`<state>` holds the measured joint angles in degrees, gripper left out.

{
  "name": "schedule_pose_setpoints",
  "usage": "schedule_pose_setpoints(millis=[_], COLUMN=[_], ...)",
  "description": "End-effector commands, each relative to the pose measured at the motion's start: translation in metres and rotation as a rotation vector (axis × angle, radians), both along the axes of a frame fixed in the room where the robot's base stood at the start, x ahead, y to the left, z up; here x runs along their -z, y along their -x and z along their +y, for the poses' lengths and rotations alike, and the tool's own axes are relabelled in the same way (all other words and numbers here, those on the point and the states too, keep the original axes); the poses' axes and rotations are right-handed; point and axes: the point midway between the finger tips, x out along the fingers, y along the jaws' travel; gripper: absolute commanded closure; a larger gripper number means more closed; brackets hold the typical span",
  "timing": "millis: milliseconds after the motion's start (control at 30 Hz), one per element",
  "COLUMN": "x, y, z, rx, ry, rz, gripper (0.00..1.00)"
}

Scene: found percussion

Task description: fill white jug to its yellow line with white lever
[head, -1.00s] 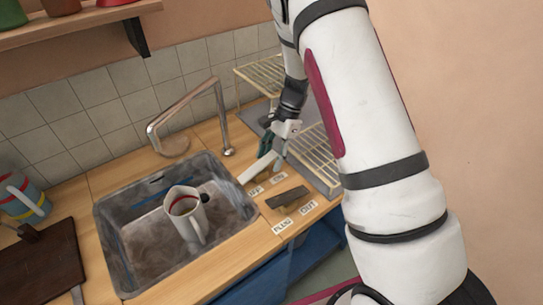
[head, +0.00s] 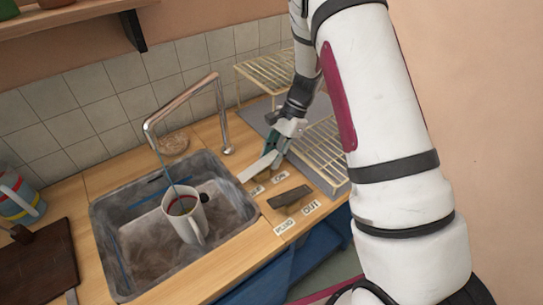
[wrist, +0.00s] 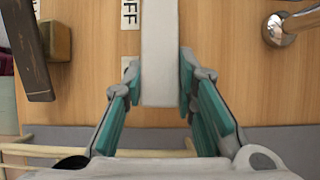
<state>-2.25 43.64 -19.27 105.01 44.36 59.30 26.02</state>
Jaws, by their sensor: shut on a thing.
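The white jug (head: 184,227) stands upright in the sink, below the tap's spout. A thin blue stream (head: 172,181) falls from the spout into its mouth. A red ring shows inside the jug; I cannot make out a yellow line or the water level. The white lever (head: 257,168) lies over the counter right of the sink, by the OFF and ON labels. My gripper (head: 277,150) is shut on the white lever. In the wrist view, the lever (wrist: 159,45) runs between my gripper's teal-sided fingers (wrist: 158,88).
A dark lever (head: 290,197) sits by the PLUG and OUT labels, near the white lever. The metal tap (head: 190,98) arches over the grey sink (head: 107,246). A wire rack (head: 320,153) stands right of my gripper. A dark board (head: 38,262) lies left of the sink.

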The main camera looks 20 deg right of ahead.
Motion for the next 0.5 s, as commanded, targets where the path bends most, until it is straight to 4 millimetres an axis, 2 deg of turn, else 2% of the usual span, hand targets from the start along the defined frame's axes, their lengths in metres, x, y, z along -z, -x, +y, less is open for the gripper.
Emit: schedule_pose_setpoints(millis=[233, 267, 333, 500], x=[0.0002, 0.0002, 0.0001, 0.0001], y=[0.0000, 0.0000, -0.0001, -0.0001], z=[-0.0001, -0.0001, -0.0002, -0.0002], rx=[-0.002, -0.002, -0.002, -0.001], ry=[0.000, 0.000, 0.000, 0.000], rz=[-0.001, -0.001, -0.001, 0.000], gripper=[1.00, 0.70, 0.54, 0.53])
